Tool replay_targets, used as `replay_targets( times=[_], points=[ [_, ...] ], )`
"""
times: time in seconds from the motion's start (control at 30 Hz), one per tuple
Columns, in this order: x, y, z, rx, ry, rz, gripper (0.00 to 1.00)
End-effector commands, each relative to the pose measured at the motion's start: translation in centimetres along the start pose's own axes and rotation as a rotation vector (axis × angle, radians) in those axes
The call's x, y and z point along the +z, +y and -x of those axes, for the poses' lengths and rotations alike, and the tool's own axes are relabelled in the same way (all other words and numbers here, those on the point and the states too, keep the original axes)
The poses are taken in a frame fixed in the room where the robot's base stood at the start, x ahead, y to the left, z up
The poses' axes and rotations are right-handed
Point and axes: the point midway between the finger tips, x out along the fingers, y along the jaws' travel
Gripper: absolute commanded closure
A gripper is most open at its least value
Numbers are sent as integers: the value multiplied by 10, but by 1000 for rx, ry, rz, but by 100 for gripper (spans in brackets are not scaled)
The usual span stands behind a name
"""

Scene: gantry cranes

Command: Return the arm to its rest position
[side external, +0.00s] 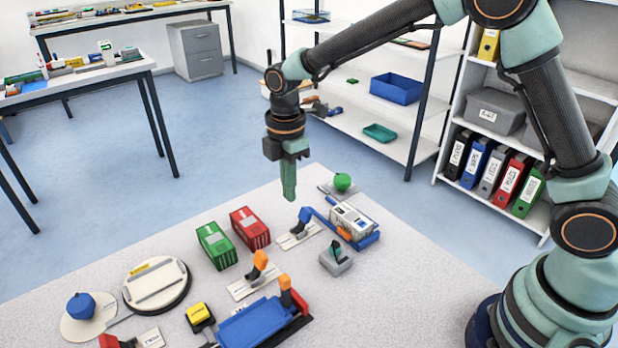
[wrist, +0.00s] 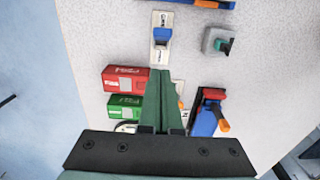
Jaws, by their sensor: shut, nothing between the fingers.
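My gripper (side external: 289,196) hangs pointing down above the far part of the grey worktop (side external: 400,300), empty and apart from everything on it. My arm is stretched out from its base at the right of the side view. In the wrist view the green fingers of my gripper (wrist: 160,74) lie together with nothing between them. They hide part of the worktop and of the small things behind them.
Below are red (side external: 250,228) and green (side external: 216,245) containers, a lever with a blue handle (side external: 305,215), one with an orange handle (side external: 260,262), a blue tray (side external: 255,322) and a white box (side external: 353,218). A green knob (side external: 342,181) stands at the far edge. The right front is clear.

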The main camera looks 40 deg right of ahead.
Motion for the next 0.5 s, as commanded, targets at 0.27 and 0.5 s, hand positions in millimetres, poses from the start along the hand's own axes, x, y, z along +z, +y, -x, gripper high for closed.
replay_targets(
  times=[0.27,0.5],
  points=[
    [0,0,0,1,0,-1,100],
    [18,-8,33,54,20,-159,100]
  ],
)
